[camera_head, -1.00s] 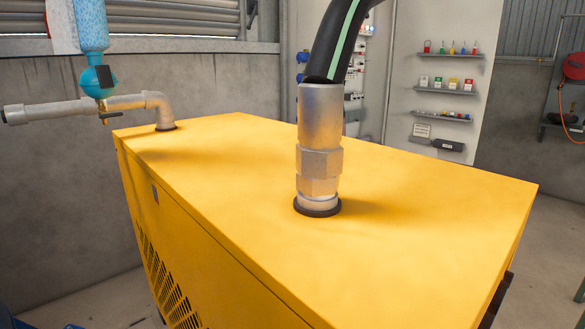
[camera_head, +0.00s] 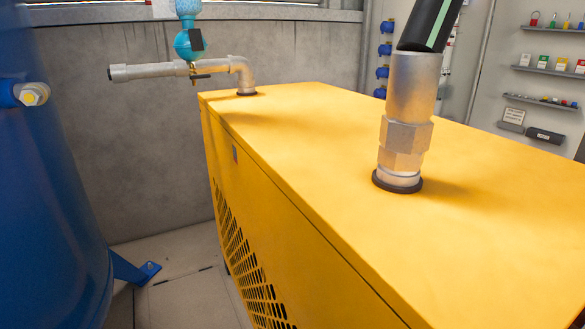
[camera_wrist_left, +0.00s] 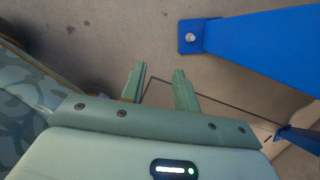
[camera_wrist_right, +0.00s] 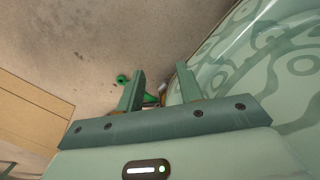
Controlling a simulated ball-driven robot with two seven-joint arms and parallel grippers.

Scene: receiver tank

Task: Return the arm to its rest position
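My left gripper (camera_wrist_left: 158,88) shows in the left wrist view with its two green fingers apart and nothing between them. It hangs over the bare floor, beside a blue bracket foot with a bolt (camera_wrist_left: 190,37). My right gripper (camera_wrist_right: 160,90) shows in the right wrist view, also with its fingers apart and empty, over the floor. A small green object (camera_wrist_right: 122,80) appears just behind its left finger; I cannot tell what it is. Neither gripper shows in the head view. My own patterned body is at the edge of each wrist view.
A yellow cabinet (camera_head: 330,150) fills the head view's middle, with a metal hose fitting (camera_head: 405,120) and a grey pipe (camera_head: 150,71) on top. A blue tank (camera_head: 45,200) stands close at the left, its foot (camera_head: 135,270) on the floor. Shelves (camera_head: 540,103) are at the far right.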

